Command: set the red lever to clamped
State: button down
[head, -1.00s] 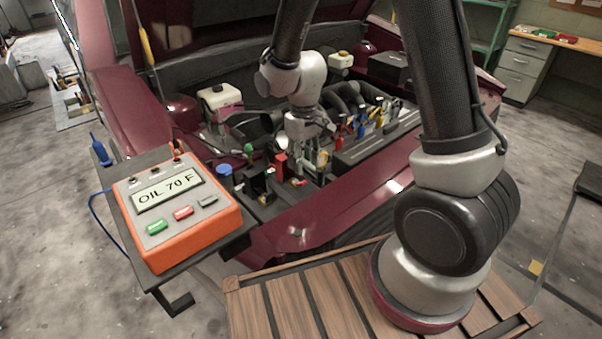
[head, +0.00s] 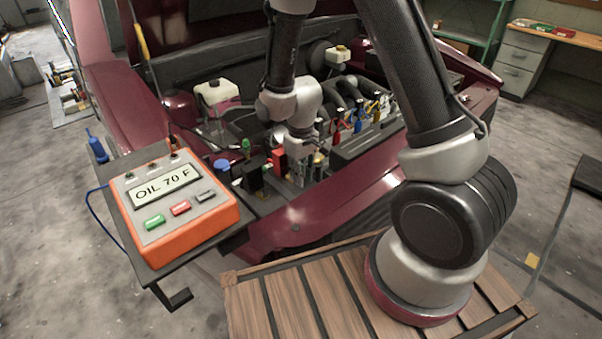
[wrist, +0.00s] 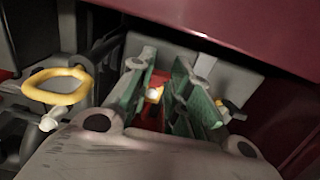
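My gripper (head: 298,172) is low in the engine bay, pointing down, beside a red block (head: 278,157) on its left. In the wrist view my gripper (wrist: 160,88) has its two green-padded fingers apart. A red part (wrist: 152,114), with a bright orange-and-white spot at its upper end, shows in the gap between the fingers. It may be the red lever; I cannot tell whether it lies between the fingertips or below them. The fingers hide its sides and base, so its setting cannot be read.
A yellow ring handle (wrist: 56,86) stands left of the fingers in the wrist view. The dark red front body panel (head: 335,205) is close by. An orange tester (head: 176,212) reading "OIL 70 F" sits on a side shelf. A blue cap (head: 221,165) is to the left.

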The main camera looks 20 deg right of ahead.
jog(key=shift+s+d+f+t+y, duration=0.2)
jog(key=shift+s+t+y, duration=0.15)
jog(key=shift+t, duration=0.35)
jog(key=shift+f+t+y, duration=0.15)
jog(key=shift+t+y, duration=0.1)
jog(key=shift+t, duration=0.45)
jog(key=c, duration=1.3)
grip_release()
jog(key=v, duration=1.2)
